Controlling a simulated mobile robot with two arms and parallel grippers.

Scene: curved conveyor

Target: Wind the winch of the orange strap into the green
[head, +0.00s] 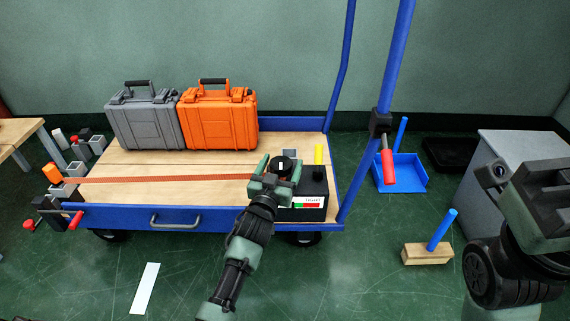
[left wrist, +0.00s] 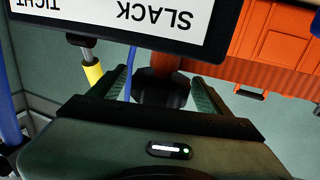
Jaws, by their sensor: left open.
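The winch box (head: 312,188) is a dark block at the right end of the cart deck, with a yellow-topped lever (head: 318,155) standing on it. Its front gauge (head: 300,202) has small red and green patches; its pointer is too small to read. In the left wrist view the label (left wrist: 160,18) reads SLACK and TIGHT upside down. The orange strap (head: 160,180) lies across the deck towards the winch. My left gripper (head: 272,172) is open, its fingers either side of a dark round knob (left wrist: 160,92); contact is unclear. My right gripper (head: 540,195) is at the right edge, fingers unclear.
A grey case (head: 145,122) and an orange case (head: 218,120) stand at the back of the deck (head: 130,165).

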